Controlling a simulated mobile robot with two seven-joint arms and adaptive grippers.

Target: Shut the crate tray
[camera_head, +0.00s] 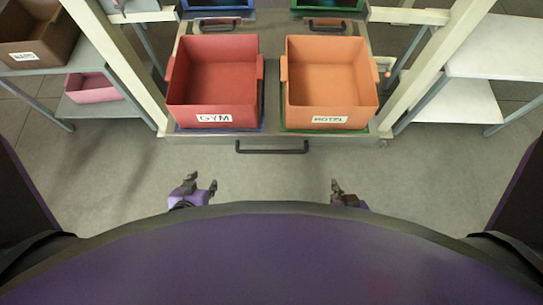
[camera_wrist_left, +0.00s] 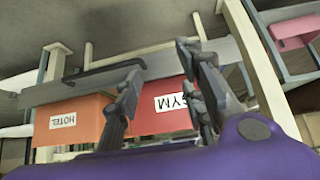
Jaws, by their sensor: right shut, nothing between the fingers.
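The crate tray (camera_head: 271,139) is pulled out toward me from a pale frame. It carries a red crate (camera_head: 213,104) labelled GYM at left and an orange crate (camera_head: 331,103) labelled HOTEL at right. A black bar handle (camera_head: 272,149) runs along the tray's front edge; it also shows in the left wrist view (camera_wrist_left: 105,70). My left gripper (camera_head: 203,182) is open and empty, in front of the tray and left of the handle, apart from it. My right gripper (camera_head: 336,187) is shut and empty, in front of the tray and right of the handle.
Pale posts (camera_head: 122,72) stand on both sides of the tray. A left shelf holds a brown crate (camera_head: 38,30) and a pink crate (camera_head: 92,88). White shelves (camera_head: 492,50) at right look empty. The grey floor (camera_head: 270,180) before the tray is clear.

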